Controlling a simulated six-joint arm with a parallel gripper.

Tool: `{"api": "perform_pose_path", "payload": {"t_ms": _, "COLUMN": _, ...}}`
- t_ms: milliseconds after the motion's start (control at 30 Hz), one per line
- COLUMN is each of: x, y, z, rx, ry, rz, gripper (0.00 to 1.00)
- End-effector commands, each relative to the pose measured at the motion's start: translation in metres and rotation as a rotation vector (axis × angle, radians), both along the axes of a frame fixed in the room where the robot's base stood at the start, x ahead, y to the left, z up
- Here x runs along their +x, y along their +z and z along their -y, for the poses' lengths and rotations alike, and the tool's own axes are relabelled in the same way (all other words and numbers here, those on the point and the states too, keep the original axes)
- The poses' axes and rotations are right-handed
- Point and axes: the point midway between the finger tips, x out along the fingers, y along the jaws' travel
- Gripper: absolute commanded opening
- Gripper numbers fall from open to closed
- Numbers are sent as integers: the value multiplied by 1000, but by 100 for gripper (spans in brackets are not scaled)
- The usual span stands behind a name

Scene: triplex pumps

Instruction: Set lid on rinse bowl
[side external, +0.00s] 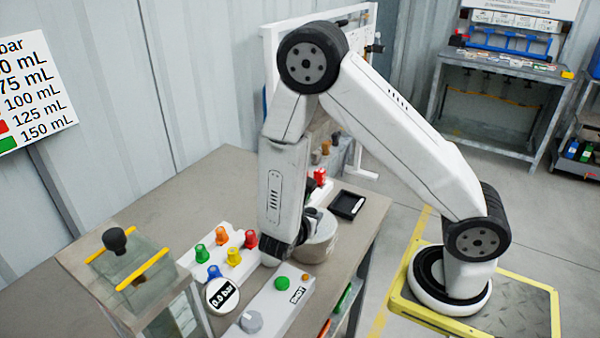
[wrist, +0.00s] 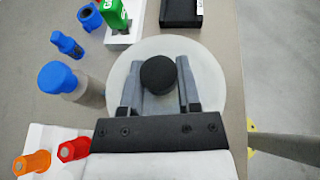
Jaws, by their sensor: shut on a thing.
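In the wrist view, the pale round lid (wrist: 211,82) fills the middle, with a black knob (wrist: 158,74) at its centre. My gripper (wrist: 159,66) points down over the lid, its two grey fingers on either side of the knob, shut on it. In the side view, a pale grey round bowl (side external: 318,246) stands on the bench, partly hidden behind my wrist. The lid is at the bowl's top there, and I cannot tell whether it rests on the rim or hangs just above it. In the wrist view the lid hides the bowl.
A white rack with coloured knobs (side external: 234,256) and a control box with a green button (side external: 282,283) stand close left and in front. A black tray (side external: 347,204) lies behind. A blue-capped bottle (wrist: 58,78) stands left of the lid. The bench edge is close at right.

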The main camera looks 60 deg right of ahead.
Motion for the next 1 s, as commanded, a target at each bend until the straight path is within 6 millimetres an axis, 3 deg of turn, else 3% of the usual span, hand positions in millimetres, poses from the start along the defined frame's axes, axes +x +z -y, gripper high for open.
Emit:
{"api": "perform_pose_path", "payload": {"t_ms": 33, "x": 0, "y": -1, "z": 0, "rx": 0, "ry": 0, "rz": -1, "gripper": 0}}
{"api": "perform_pose_path", "payload": {"t_ms": 67, "x": 0, "y": -1, "z": 0, "rx": 0, "ry": 0, "rz": 0, "gripper": 48}}
{"api": "perform_pose_path", "payload": {"t_ms": 100, "x": 0, "y": -1, "z": 0, "rx": 0, "ry": 0, "rz": 0, "gripper": 61}}
{"api": "perform_pose_path", "payload": {"t_ms": 167, "x": 0, "y": -1, "z": 0, "rx": 0, "ry": 0, "rz": 0, "gripper": 77}}
{"api": "perform_pose_path", "payload": {"t_ms": 633, "x": 0, "y": 2, "z": 0, "rx": 0, "ry": 0, "rz": 0, "gripper": 77}}
{"api": "perform_pose_path", "payload": {"t_ms": 1000, "x": -4, "y": 14, "z": -31, "rx": 0, "ry": 4, "rz": 2, "gripper": 77}}
